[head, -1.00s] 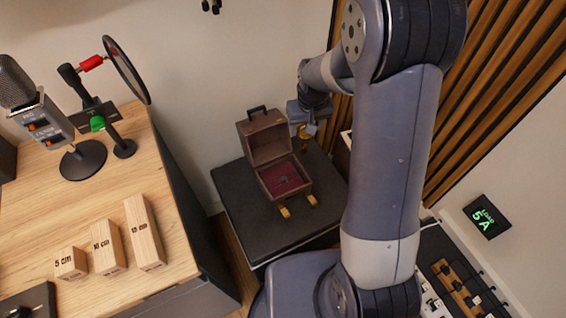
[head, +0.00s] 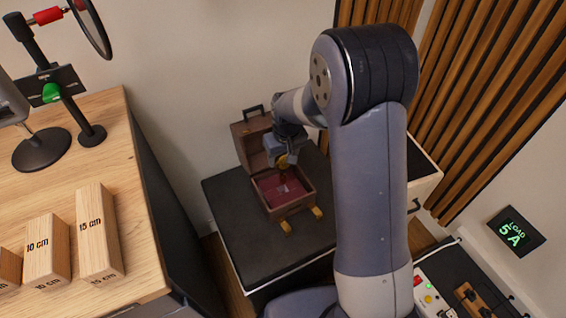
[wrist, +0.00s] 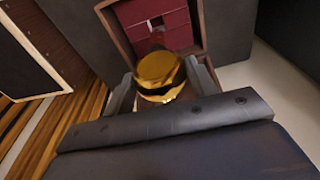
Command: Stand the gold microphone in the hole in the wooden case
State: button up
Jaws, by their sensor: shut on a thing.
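The wooden case (head: 296,206) stands open on a dark-topped stand, its lid raised at the back and its inside lined in dark red. My gripper (head: 283,160) is over the case, in front of the lid. In the wrist view my gripper (wrist: 163,92) is shut on the gold microphone (wrist: 160,68), with a finger on each side of it. The gold microphone also shows as a small gold spot in the head view (head: 283,161). Its lower end points toward the red lining (wrist: 152,18).
The dark stand top (head: 240,235) has free room left and front of the case. A slatted wall (head: 480,110) is at right.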

aim_at(283, 168)
jog(key=shift+f+b, duration=2.85)
jog(key=shift+f, duration=1.25)
jog(key=o, duration=1.6)
jog(key=r+p, duration=0.1)
jog(key=r, duration=0.2)
jog(key=s+r, duration=0.1)
jog(key=r, duration=0.3)
jog(key=r+p, duration=0.1)
jog(key=r, duration=0.2)
jog(key=shift+s+d+r+p, duration=0.25)
jog(key=shift+r+p, duration=0.05)
jog(key=shift+r, duration=0.05)
jog(key=f+b, duration=0.1)
jog(key=f, duration=0.2)
jog(key=w+f, duration=0.1)
jog(key=f, duration=0.3)
jog(key=f+b, duration=0.1)
jog(key=f, duration=0.3)
jog(key=shift+w+a+b, duration=0.25)
jog(key=shift+a+b, duration=0.05)
jog(key=shift+r+p, duration=1.1)
jog(key=shift+r, duration=0.55)
